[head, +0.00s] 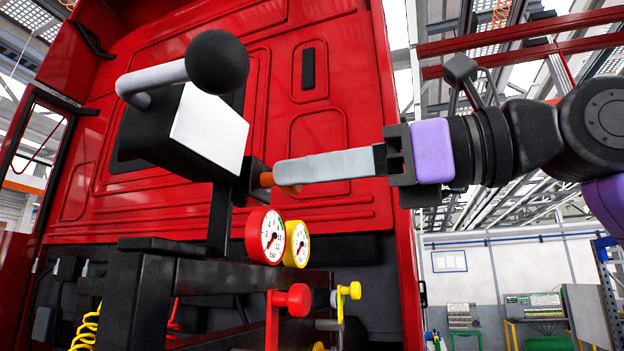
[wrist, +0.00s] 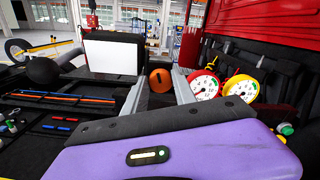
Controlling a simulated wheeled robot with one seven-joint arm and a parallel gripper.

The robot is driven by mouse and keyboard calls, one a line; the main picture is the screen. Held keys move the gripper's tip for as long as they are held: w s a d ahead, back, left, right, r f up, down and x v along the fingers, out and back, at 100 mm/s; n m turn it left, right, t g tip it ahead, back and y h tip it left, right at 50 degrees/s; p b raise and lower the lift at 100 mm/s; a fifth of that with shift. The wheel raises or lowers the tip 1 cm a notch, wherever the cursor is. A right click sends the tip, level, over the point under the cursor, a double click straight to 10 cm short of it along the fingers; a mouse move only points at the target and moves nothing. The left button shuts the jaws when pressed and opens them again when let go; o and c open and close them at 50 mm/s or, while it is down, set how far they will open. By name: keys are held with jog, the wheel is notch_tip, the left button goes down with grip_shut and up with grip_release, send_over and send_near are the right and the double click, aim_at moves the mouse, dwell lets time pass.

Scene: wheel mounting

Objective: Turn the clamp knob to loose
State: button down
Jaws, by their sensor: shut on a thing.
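The clamp knob (head: 266,180) is small and orange, on the side of a black block with a white face (head: 209,131). In the wrist view the knob (wrist: 160,80) shows its round face with a dark mark; I cannot tell which setting it marks. My gripper (head: 284,173) comes in from the right with its long grey fingers at the knob. In the wrist view the fingers of my gripper (wrist: 160,88) lie on either side of the knob, shut on it. The fingers hide part of the knob in the head view.
A grey lever with a black ball (head: 217,62) rises above the block. A red gauge (head: 268,238) and a yellow gauge (head: 298,243) sit just below my fingers. Red (head: 292,300) and yellow (head: 350,291) valve handles are lower. A red cab wall (head: 330,90) stands behind.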

jog(key=n+b, duration=0.1)
jog(key=n, duration=0.5)
jog(key=n+b, duration=0.1)
jog(key=n, duration=0.5)
jog(key=shift+s+f+n, duration=0.15)
jog(key=shift+f+n, duration=0.05)
jog(key=shift+n, duration=0.1)
dwell(0.4)
jog(key=c, duration=1)
grip_release()
jog(key=shift+c, duration=0.2)
jog(key=shift+d, duration=0.1)
jog(key=b+v, duration=0.2)
jog(key=v, duration=0.5)
jog(key=shift+s+d+b, duration=0.15)
jog(key=shift+d+b, duration=0.1)
jog(key=shift+b, duration=0.1)
jog(key=shift+r, duration=0.1)
